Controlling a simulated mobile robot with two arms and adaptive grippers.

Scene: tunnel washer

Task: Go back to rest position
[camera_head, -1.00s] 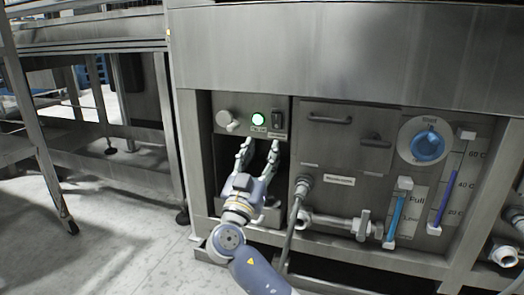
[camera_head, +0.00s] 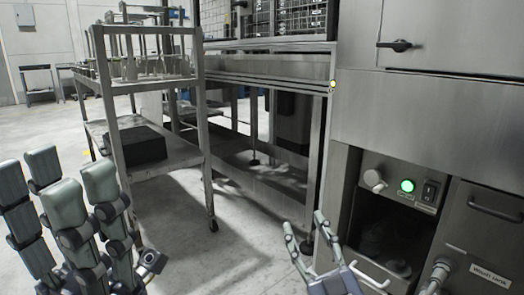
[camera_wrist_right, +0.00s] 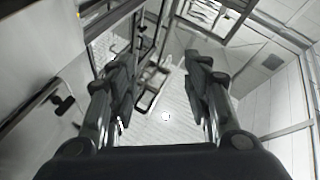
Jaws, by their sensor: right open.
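A lit green button (camera_head: 407,186) sits beside a black switch (camera_head: 430,190) and a metal knob (camera_head: 374,181) on the control panel.
A metal rack cart (camera_head: 190,155) with a dark box (camera_head: 135,146) stands at the left, behind my left gripper. A steel table frame (camera_head: 262,190) is behind the right gripper. The washer (camera_head: 430,115) fills the right side. Pale floor (camera_head: 225,255) is clear between the hands.

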